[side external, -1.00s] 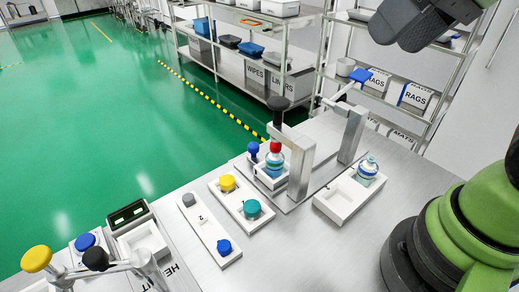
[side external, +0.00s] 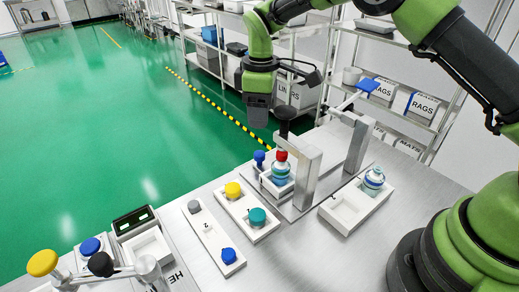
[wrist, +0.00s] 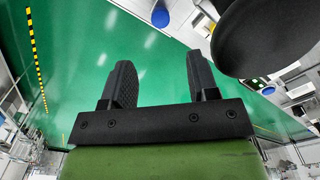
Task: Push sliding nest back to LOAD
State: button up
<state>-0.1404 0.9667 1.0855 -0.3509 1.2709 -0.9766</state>
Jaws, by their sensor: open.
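The sliding nest (side external: 268,187) is a white block on the metal base plate, beside the post of a metal press frame (side external: 297,172). A blue knob (side external: 259,157) stands at the nest's left end. My gripper (side external: 257,118) hangs above and behind the blue knob, pointing down and apart from it. In the wrist view my gripper (wrist: 160,82) is open, with nothing between its two black fingers. The nest cannot be made out in the wrist view.
The black press knob (side external: 285,112) stands close to the right of my gripper and looms large in the wrist view (wrist: 268,38). A blue-ended lever (side external: 367,86) and a white tray with a bottle (side external: 345,212) are on the right. Yellow and teal knobs (side external: 258,217) stand in front.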

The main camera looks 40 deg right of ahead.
aim_at(259, 153)
notch_tip(259, 153, down, 11)
jog(key=shift+r, duration=0.15)
dwell(0.4)
